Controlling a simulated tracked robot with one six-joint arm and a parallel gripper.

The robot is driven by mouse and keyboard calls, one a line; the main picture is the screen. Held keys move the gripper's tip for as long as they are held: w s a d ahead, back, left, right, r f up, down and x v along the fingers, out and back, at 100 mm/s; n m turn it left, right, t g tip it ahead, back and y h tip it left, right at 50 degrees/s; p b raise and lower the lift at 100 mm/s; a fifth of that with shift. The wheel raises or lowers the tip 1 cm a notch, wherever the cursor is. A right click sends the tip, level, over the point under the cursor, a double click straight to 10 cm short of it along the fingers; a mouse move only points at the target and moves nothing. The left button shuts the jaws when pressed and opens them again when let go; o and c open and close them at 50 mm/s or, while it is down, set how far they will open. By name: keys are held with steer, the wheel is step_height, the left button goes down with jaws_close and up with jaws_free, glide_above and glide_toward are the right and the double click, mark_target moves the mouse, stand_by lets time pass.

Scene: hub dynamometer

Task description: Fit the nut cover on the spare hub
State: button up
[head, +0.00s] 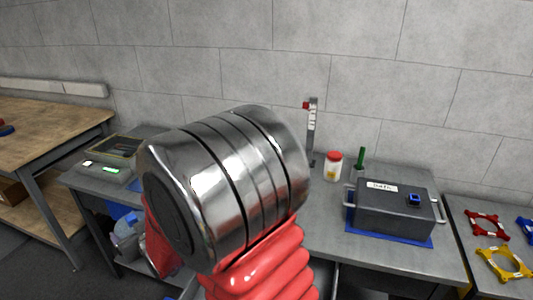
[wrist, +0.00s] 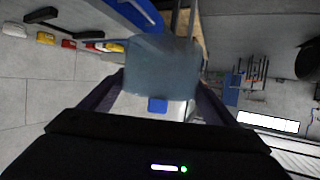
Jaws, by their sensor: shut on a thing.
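My gripper (wrist: 162,84) shows only in the wrist view, its two dark fingers on either side of a smooth grey-blue piece (wrist: 160,62). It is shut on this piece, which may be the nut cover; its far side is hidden. A small blue square (wrist: 157,105) shows between the fingers, below the piece; I cannot tell whether it is part of it. I cannot make out the spare hub in either view. My own shiny arm link and red sleeve fill the middle of the head view and hide part of the bench.
A grey lidded case (head: 395,212) stands on a blue mat on the grey bench (head: 330,230). Behind it are a red-lidded jar (head: 333,165), a green item (head: 360,158) and an upright gauge (head: 312,130). Red (head: 487,226) and yellow frames (head: 503,263) lie at right. A wooden bench (head: 50,125) stands left.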

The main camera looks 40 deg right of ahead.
steer(key=shift+d, duration=0.1)
steer(key=w+d+r+m+h, duration=0.1)
steer(key=w+d+r, duration=0.15)
steer(key=d, duration=0.85)
steer(key=w+d+r+m+h, duration=0.1)
steer(key=w+d, duration=0.3)
steer(key=d, duration=0.7)
steer(key=s+d, duration=0.2)
steer(key=d, duration=0.7)
steer(key=s+d+m+h, duration=0.1)
steer(key=s+d, duration=0.2)
steer(key=d, duration=0.6)
steer(key=s+d+h, duration=0.1)
steer(key=s+d, duration=0.1)
steer(key=d, duration=0.8)
steer(key=shift+s+m+g, duration=0.15)
steer(key=shift+m+g, duration=0.15)
steer(key=shift+m, duration=0.1)
steer(key=shift+s+d, duration=0.25)
steer(key=shift+d, duration=0.15)
steer(key=shift+f, duration=0.15)
steer(key=shift+f, duration=2.8)
